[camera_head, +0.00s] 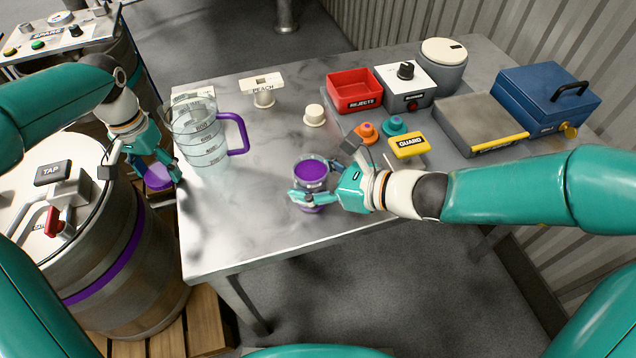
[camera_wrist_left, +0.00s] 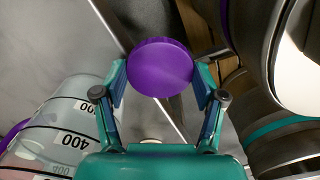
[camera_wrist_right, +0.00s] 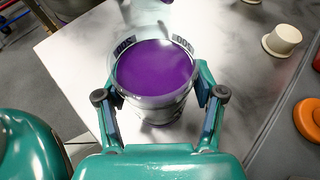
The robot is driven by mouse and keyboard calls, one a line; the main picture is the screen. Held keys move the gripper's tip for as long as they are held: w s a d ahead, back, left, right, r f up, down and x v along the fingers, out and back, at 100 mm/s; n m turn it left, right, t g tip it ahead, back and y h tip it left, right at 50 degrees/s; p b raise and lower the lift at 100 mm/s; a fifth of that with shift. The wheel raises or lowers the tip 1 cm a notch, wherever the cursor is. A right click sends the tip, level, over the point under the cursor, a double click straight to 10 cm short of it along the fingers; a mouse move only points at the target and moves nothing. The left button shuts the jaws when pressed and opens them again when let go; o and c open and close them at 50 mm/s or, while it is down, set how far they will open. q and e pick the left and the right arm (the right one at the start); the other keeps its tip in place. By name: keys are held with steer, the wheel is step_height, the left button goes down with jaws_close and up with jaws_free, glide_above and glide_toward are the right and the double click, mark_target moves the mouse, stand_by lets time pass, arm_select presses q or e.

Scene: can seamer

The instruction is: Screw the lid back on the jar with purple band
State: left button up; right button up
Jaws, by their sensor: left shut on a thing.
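The purple lid (camera_wrist_left: 160,67) is a round disc, held between the fingertips of my left gripper (camera_wrist_left: 160,75). In the head view the lid (camera_head: 158,178) is at the table's left edge, beside the steel drum. The jar (camera_head: 311,180) is clear, stands near the table's front edge and shows purple inside; its top is uncovered. In the right wrist view the jar (camera_wrist_right: 155,98) sits between the fingers of my right gripper (camera_wrist_right: 157,105), one on each side. I cannot tell whether both fingers press on it. Lid and jar are well apart.
A clear measuring jug (camera_head: 198,135) with a purple handle stands between lid and jar, towards the back. The table front is mostly clear.

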steer(key=c, duration=0.8)
steer(key=shift+c, duration=0.5)
steer(key=shift+r, duration=0.1)
arm_select(q)
step_height(320, 180, up, 9)
steer(key=p, duration=0.9)
arm_select(e)
step_height(320, 180, up, 20)
